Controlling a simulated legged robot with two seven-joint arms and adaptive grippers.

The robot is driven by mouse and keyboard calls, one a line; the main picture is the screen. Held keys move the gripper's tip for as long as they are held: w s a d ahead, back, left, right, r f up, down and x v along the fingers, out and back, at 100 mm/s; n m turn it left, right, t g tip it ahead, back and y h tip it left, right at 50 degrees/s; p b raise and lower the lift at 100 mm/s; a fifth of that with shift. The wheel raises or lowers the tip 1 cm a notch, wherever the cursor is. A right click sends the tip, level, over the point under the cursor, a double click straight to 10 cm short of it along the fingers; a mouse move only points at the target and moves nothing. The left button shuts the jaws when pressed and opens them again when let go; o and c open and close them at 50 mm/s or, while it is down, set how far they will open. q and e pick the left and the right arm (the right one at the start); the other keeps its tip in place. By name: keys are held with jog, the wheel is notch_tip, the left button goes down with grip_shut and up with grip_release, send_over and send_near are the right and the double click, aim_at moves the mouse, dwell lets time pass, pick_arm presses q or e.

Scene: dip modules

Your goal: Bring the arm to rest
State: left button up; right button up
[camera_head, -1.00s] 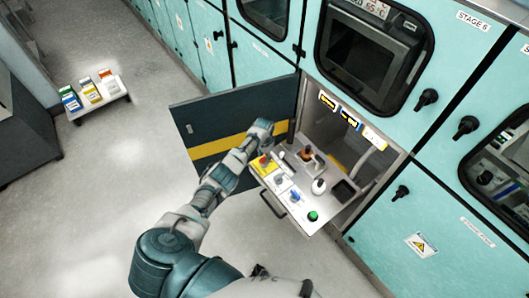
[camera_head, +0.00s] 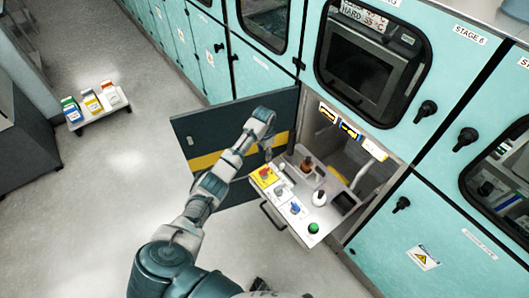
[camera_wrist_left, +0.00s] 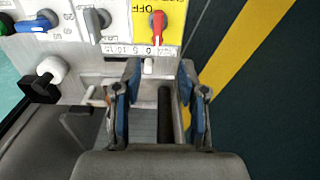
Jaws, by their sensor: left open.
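My left arm reaches up from the bottom of the head view, its wrist raised by the open dark door (camera_head: 225,125) with the yellow stripe. My left gripper (camera_head: 268,152) points down beyond the pulled-out control panel (camera_head: 296,228). In the left wrist view the two blue-padded fingers (camera_wrist_left: 160,85) are apart, with nothing visibly gripped between them. A red switch (camera_wrist_left: 157,24) on a yellow plate lies just ahead of the fingertips. A grey knob (camera_wrist_left: 95,22) and a blue knob (camera_wrist_left: 38,22) sit left of it. My right gripper is not in view.
Teal cabinets (camera_head: 440,222) line the right side. A small stand (camera_head: 100,112) with several coloured boxes is at the left. The floor between is clear.

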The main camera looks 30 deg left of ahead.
pick_arm(q)
jog(key=s+d+f+t, duration=0.1)
jog(key=s+d+f, duration=0.5)
jog(key=s, duration=0.3)
jog(key=s+d+f, duration=0.6)
jog(key=s, duration=0.2)
jog(key=s+d+r+n+t, duration=0.1)
jog(key=s+r, duration=0.2)
jog(key=s, duration=0.7)
jog(key=s+d+r+n+t, duration=0.15)
jog(key=s+r, duration=0.25)
jog(key=s, duration=0.6)
notch_tip(320, 180, down, 25)
jog(key=s+g, duration=0.1)
jog(key=s+a+f+g, duration=0.1)
jog(key=s+a+f, duration=0.2)
jog(key=s+f, duration=1.4)
jog(key=shift+s+f, duration=0.2)
jog(key=shift+s, duration=0.5)
